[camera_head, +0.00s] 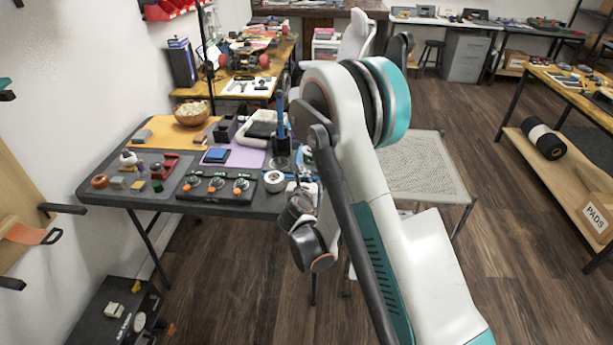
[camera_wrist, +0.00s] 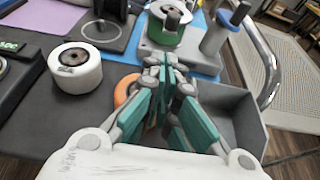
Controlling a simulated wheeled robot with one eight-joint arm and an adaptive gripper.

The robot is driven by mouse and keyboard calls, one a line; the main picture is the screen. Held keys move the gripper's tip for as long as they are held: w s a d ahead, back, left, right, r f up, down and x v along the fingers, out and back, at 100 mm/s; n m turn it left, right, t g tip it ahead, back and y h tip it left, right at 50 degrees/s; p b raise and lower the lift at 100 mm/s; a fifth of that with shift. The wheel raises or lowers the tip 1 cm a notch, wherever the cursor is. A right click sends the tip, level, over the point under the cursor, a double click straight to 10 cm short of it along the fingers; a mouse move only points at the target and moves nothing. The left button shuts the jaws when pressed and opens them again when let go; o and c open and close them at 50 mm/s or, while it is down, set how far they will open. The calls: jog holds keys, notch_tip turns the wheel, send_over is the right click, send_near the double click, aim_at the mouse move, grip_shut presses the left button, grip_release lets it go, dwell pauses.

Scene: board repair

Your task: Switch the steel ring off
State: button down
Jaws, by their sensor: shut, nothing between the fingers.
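A black panel (camera_head: 212,196) lies along the front edge of the grey table in the head view. It carries three round dials with orange pointers: a left dial (camera_head: 192,182), a middle dial (camera_head: 216,184) and a right dial (camera_head: 241,185). The dials look silvery, and I cannot tell which is the steel ring. Only the panel's right end (camera_wrist: 12,75), with a green readout, shows at the left of the wrist view. My gripper (camera_wrist: 166,72) is shut and empty, to the right of the panel. My arm hides it in the head view.
A white roll (camera_wrist: 75,70) stands between the panel and my gripper. An orange ring (camera_wrist: 125,92) and a grey bin (camera_wrist: 240,108) are close beside my fingers. A green spool (camera_wrist: 165,32) stands just beyond.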

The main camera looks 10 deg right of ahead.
jog(key=b+x, duration=0.2)
jog(key=x, duration=0.7)
